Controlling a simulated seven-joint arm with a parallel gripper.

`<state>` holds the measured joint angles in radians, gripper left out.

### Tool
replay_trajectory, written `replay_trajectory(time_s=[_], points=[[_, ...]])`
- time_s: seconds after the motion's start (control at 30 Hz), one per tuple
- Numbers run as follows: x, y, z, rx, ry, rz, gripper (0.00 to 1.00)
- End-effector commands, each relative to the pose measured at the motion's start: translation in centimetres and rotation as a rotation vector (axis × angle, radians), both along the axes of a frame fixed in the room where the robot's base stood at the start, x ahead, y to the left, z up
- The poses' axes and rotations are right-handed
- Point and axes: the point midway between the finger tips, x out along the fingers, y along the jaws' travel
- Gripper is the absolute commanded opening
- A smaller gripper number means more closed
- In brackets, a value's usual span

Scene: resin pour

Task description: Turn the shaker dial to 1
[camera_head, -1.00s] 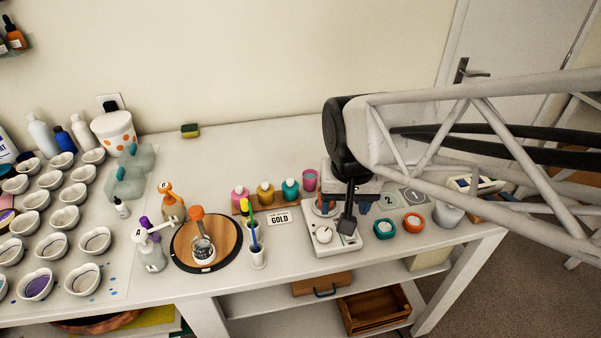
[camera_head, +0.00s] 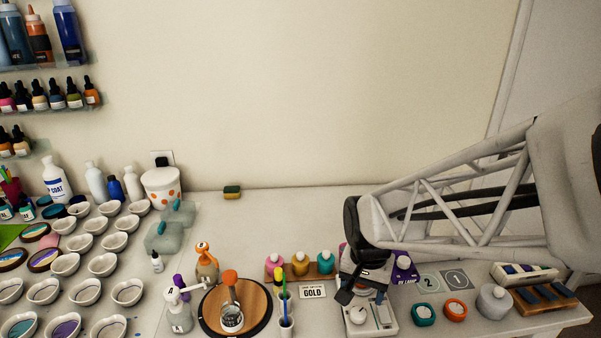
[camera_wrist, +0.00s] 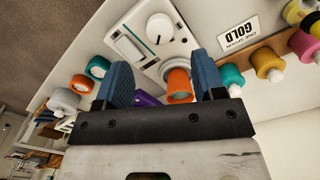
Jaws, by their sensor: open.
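The shaker is a white box (camera_head: 382,323) near the front edge of the table, with a round white dial (camera_head: 357,314) on its top. In the wrist view the shaker (camera_wrist: 128,38) and its dial (camera_wrist: 160,27) lie beyond the fingertips; the number at the dial's mark is too small to read. My gripper (camera_head: 362,287) is over the back part of the shaker, behind the dial and apart from it. In the wrist view its blue fingers (camera_wrist: 162,80) are spread and empty. An orange-and-grey round piece (camera_wrist: 179,86) at the shaker shows between them, beyond the tips.
A GOLD card (camera_head: 313,292) and a wooden rack of colored bottles (camera_head: 300,265) stand left of the shaker. A teal jar (camera_head: 423,314) and an orange jar (camera_head: 455,310) stand right. A cup with brushes (camera_head: 286,325) and a round wooden turntable (camera_head: 255,303) are further left.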

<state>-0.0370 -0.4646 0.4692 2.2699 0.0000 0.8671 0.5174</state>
Motion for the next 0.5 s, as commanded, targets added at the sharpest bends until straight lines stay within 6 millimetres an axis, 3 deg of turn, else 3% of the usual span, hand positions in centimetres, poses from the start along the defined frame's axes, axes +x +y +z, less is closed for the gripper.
replay_trajectory(time_s=[0.5], points=[[-0.1, 0.0, -5.6, 0.000, 0.003, 0.000, 0.63]])
